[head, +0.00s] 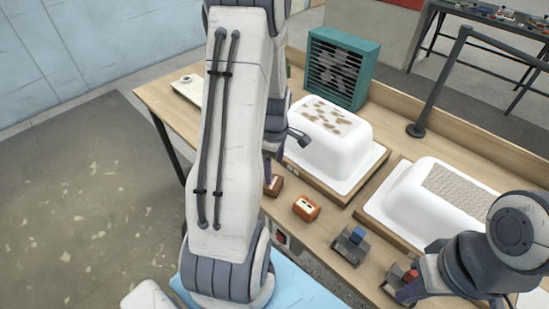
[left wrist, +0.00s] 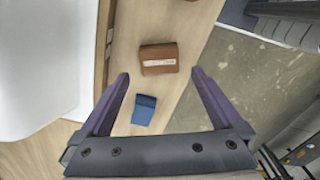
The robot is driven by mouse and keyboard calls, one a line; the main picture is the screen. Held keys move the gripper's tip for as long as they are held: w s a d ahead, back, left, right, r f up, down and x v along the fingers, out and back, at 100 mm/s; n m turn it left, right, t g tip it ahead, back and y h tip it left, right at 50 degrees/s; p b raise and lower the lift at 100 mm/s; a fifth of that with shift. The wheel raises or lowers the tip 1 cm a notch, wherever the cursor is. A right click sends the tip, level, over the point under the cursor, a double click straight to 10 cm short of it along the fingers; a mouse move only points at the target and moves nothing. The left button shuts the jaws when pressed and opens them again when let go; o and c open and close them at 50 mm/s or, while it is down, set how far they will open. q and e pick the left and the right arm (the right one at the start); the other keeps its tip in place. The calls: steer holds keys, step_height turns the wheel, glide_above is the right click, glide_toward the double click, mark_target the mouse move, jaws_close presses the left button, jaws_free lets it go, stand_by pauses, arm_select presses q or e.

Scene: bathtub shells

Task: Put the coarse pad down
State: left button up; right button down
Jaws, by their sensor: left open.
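My left gripper (left wrist: 160,78) is open, with nothing held between its purple fingers. It hangs over the table strip in front of the left tub shell. A small blue block (left wrist: 143,109) lies on the wood below the fingers, and a brown block with a pale label (left wrist: 158,58) lies just past the fingertips. In the head view the brown block (head: 274,186) is partly behind my arm, and the blue block is hidden. I cannot tell for sure which block is the coarse pad.
Two white tub shells (head: 333,150) (head: 410,205) stand on wooden boards; the left has brown patches, the right a rough grey patch. An orange block (head: 306,208) and a dark holder with a blue piece (head: 350,245) are along the front edge. A teal fan box (head: 338,68) stands behind.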

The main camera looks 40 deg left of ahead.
arm_select(q)
steer(key=s+d+r+m, duration=0.2)
steer(key=d+r+m, duration=0.5)
steer(key=d, duration=0.4)
steer(key=s+d+r+m, duration=0.1)
steer(key=d+r+m, duration=0.4)
steer(key=d+m, duration=0.45)
steer(key=s+d+r+m+h, duration=0.1)
steer(key=s+d+r+m, duration=0.2)
steer(key=s+d+m, duration=0.7)
steer(key=s+m, duration=0.2)
steer(key=s, duration=0.1)
steer(key=shift+s, duration=0.15)
